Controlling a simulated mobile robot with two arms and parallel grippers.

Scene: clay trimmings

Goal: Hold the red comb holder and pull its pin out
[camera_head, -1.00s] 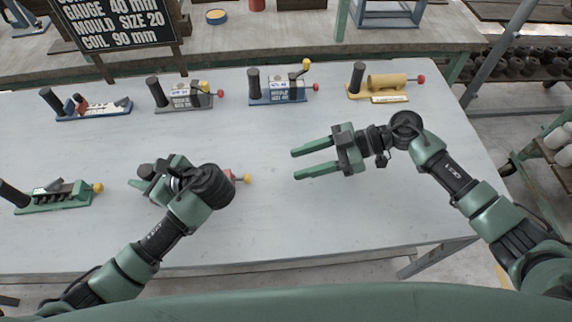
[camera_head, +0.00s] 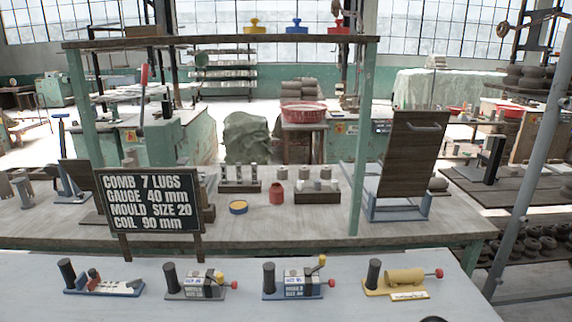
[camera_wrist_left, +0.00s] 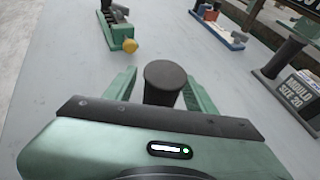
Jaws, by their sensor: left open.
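The red comb holder's body and pin are not visible in either current view. In the left wrist view a black upright handle (camera_wrist_left: 165,74) stands between the fingers of my left gripper (camera_wrist_left: 161,84); its rounded top faces the camera. The fingers are open, one on each side of it, and I cannot tell whether they touch it. What lies below the handle is hidden by the gripper body. My right gripper is outside both current views.
A green holder (camera_wrist_left: 115,30) with a yellow knob is ahead in the wrist view. Along the table's back stand a blue holder (camera_head: 105,286), a grey holder (camera_head: 196,286), another blue holder (camera_head: 292,284) and a yellow holder (camera_head: 398,281). A sign (camera_head: 150,202) reads "COMB 7 LUGS, GAUGE 40 mm, MOULD SIZE 20, COIL 90 mm".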

